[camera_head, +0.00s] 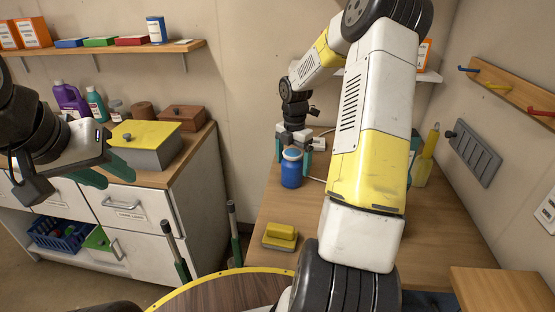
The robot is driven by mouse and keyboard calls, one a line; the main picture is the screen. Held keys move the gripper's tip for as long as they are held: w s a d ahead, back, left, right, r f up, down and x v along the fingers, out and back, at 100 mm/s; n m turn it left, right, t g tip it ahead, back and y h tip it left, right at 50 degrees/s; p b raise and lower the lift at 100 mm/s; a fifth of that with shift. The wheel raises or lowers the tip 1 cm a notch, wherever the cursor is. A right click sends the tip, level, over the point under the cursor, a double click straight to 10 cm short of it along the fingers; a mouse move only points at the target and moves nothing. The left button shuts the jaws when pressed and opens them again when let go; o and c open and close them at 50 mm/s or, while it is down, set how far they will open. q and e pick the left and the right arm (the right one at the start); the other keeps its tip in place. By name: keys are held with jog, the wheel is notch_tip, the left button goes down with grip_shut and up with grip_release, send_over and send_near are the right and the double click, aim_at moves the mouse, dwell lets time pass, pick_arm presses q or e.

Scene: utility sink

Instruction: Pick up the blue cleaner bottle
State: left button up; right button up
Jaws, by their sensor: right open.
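The blue bottle (291,172), with a lighter blue cap, stands upright on the wooden worktop in the middle of the view. My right gripper (294,153) points down at its top, with one teal finger on each side of the cap in the picture. It is open; I cannot tell whether the cap is between the fingers or in front of them. My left gripper (104,173) is at the left, in front of the drawer cabinet. Its teal fingers are apart, with nothing seen between them.
A yellow sponge block (280,232) lies on the worktop (276,208) nearer me. A yellow-topped grey box (145,145) and a purple bottle (70,100) stand on the left cabinet. A yellow spray bottle (426,160) stands behind my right arm, which hides much of the worktop.

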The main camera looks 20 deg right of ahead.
jog(key=shift+f, duration=0.8)
jog(key=c, duration=2)
jog(key=shift+r, duration=0.1)
grip_shut()
jog(key=shift+r, duration=0.1)
